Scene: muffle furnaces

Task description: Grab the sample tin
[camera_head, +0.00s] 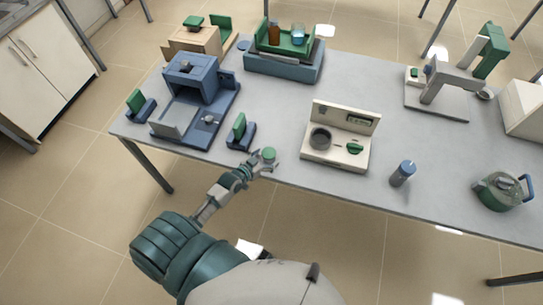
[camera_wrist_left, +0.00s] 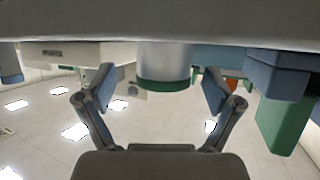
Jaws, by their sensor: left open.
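The sample tin (camera_head: 268,155), a small pale can with a green lid, stands near the front edge of the grey table. My left gripper (camera_head: 258,166) is at the tin, with its fingers apart near its sides. In the left wrist view, which looks upside down, the tin (camera_wrist_left: 163,62) hangs from the top with its green lid lowest. It lies between the two spread fingers of the left gripper (camera_wrist_left: 157,88), with a visible gap on each side. Whether a finger touches it elsewhere is hidden. My right gripper is not in view.
A blue-green block (camera_head: 241,132) stands just left of the tin. A blue furnace (camera_head: 190,75) with its door down is behind it. A cream device (camera_head: 340,135) stands to the right, then a blue cylinder (camera_head: 402,173) and a green kettle (camera_head: 503,191). The table (camera_head: 275,105) between is clear.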

